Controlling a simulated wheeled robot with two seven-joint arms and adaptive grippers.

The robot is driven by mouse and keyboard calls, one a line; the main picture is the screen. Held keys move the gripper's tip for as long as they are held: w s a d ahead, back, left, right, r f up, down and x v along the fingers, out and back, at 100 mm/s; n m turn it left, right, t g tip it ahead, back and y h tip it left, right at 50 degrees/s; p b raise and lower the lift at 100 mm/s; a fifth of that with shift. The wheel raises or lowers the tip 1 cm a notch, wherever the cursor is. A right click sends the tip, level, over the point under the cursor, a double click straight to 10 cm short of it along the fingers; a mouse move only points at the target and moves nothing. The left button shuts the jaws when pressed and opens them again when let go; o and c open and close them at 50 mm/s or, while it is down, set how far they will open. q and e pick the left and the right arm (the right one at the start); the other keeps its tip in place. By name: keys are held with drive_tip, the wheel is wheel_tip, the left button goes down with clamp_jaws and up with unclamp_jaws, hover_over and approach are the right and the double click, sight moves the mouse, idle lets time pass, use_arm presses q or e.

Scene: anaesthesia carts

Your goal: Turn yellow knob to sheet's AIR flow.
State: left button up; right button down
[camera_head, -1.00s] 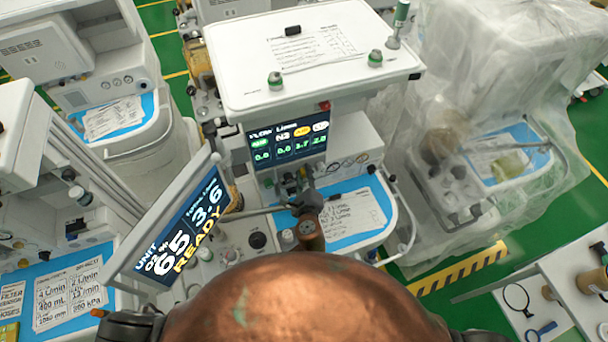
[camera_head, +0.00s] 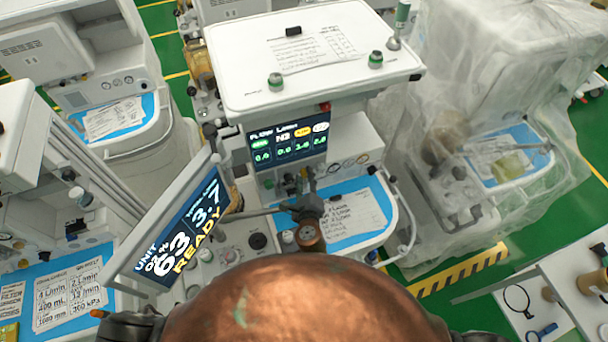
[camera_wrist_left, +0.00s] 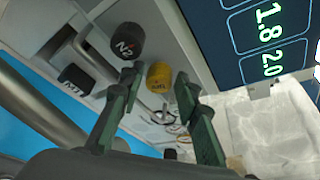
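In the left wrist view the yellow knob (camera_wrist_left: 159,77) lies between the fingertips of my left gripper (camera_wrist_left: 160,82). Gaps show on both sides of the knob, and the gripper looks open. In the head view my left gripper (camera_head: 302,184) is in front of the cart's flow screen (camera_head: 287,143), where the knob is too small to make out. The wrist view shows 1.8 and 2.0 on the flow screen (camera_wrist_left: 268,35). A printed sheet (camera_head: 358,212) lies on the blue mat, partly behind my arm; its numbers are too small to read. My right gripper is out of view.
A black N2 knob (camera_wrist_left: 127,40) sits beside the yellow one, with another dark knob (camera_wrist_left: 75,78) farther left. A tilted unit display (camera_head: 180,228) stands left of my arm, reading 63 and 3.7. A plastic-covered cart (camera_head: 490,110) stands at the right.

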use_arm(q)
drive_tip(key=v, duration=1)
drive_tip(key=shift+s, duration=0.25)
